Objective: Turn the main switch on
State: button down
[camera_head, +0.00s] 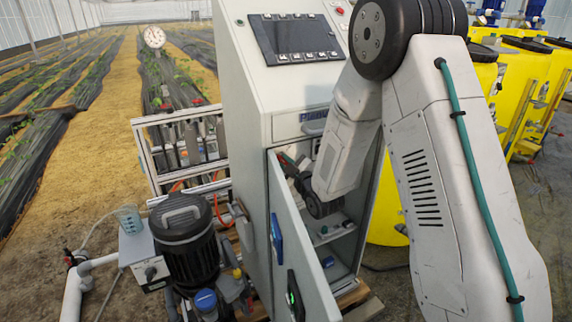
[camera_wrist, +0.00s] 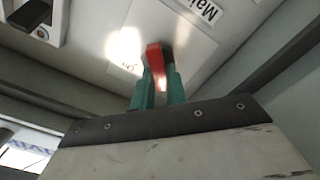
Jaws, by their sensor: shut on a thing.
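The main switch has a red handle (camera_wrist: 154,58) on a light panel inside the cabinet, seen in the wrist view. A partly cut-off label starting "Mai" (camera_wrist: 197,8) is beside it, and small red lettering that looks like "On" (camera_wrist: 130,68) is to its left. My gripper (camera_wrist: 159,80) has green fingers, one on each side of the red handle, shut on it. In the head view my arm reaches into the open cabinet (camera_head: 262,130). My gripper (camera_head: 290,162) is largely hidden there by the door edge and my wrist.
The cabinet door (camera_head: 300,250) stands open in front of the lower compartment. A dark motor pump (camera_head: 185,245) stands to the left, with grey pipes. Yellow tanks (camera_head: 525,75) are at the right. In the wrist view, a dark fitting (camera_wrist: 30,15) is at upper left.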

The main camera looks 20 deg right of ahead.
jog(key=m, duration=0.4)
jog(key=shift+d, duration=0.1)
jog(key=shift+d+m, duration=0.2)
jog(key=shift+m, duration=2.85)
jog(key=shift+d+m, duration=0.15)
jog(key=shift+m, duration=2.9)
jog(key=c, duration=1.4)
grip_release()
jog(key=shift+w, duration=0.1)
